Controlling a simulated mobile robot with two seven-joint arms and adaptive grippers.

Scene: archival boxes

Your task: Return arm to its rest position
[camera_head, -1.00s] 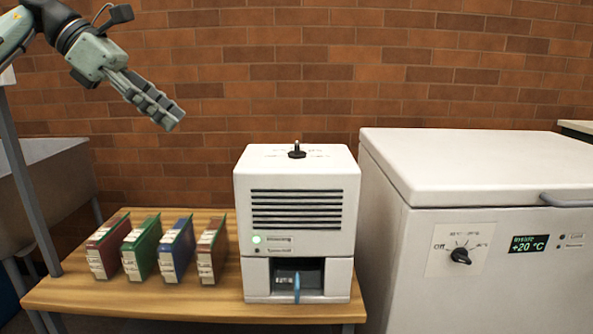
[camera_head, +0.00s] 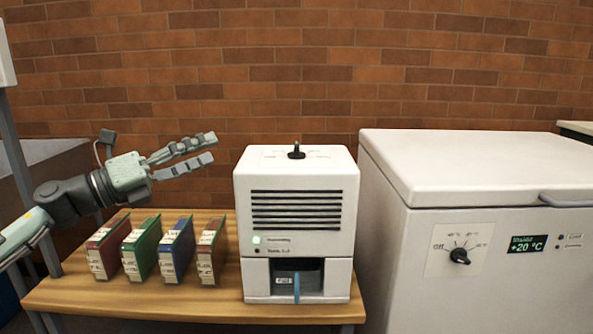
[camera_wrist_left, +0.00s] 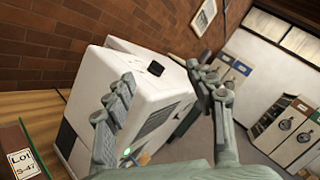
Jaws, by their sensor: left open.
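My left gripper (camera_head: 208,151) is open and empty in the head view. It is above the table's left part, to the left of the white machine's top and higher than the row of boxes. Its arm comes in from the left edge. In the left wrist view the two fingers (camera_wrist_left: 165,100) are spread apart, with the white machine (camera_wrist_left: 145,90) showing between and behind them. No object is between the fingers. My right gripper is in neither view.
A wooden table (camera_head: 190,306) holds a red box (camera_head: 108,248), a green box (camera_head: 142,248), a blue box (camera_head: 177,250), a brown-red box (camera_head: 212,251) and the white machine (camera_head: 297,225). A white chest freezer (camera_head: 480,190) stands at the right. The brick wall is behind.

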